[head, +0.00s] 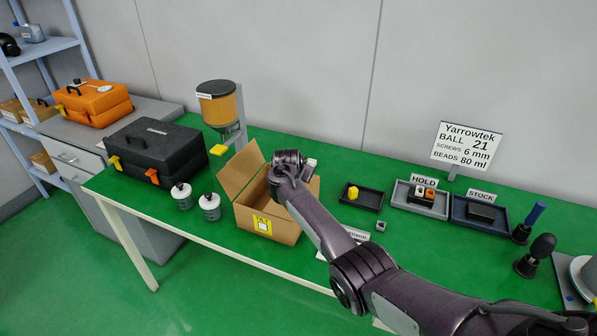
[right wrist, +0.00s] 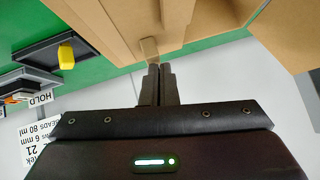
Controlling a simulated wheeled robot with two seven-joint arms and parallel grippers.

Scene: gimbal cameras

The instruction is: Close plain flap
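An open cardboard box (head: 266,223) stands on the green bench, with a yellow label (head: 262,224) on its front. A plain cardboard flap (head: 240,170) stands up at its left side. Another cardboard part (head: 314,188) shows at its right, partly hidden by my right arm. My right gripper is over the box in the head view; its fingers are mostly hidden there. In the right wrist view its fingers (right wrist: 160,72) are together, with their tips at a small tan cardboard piece (right wrist: 148,50); I cannot tell if they touch it. My left gripper is not in view.
Two white bottles (head: 181,196) and a black toolbox (head: 154,151) stand left of the box. A hopper (head: 217,103) stands behind it. A small black tray (head: 361,197) with a yellow piece, the hold tray (head: 402,197) and the stock tray (head: 462,212) are to the right.

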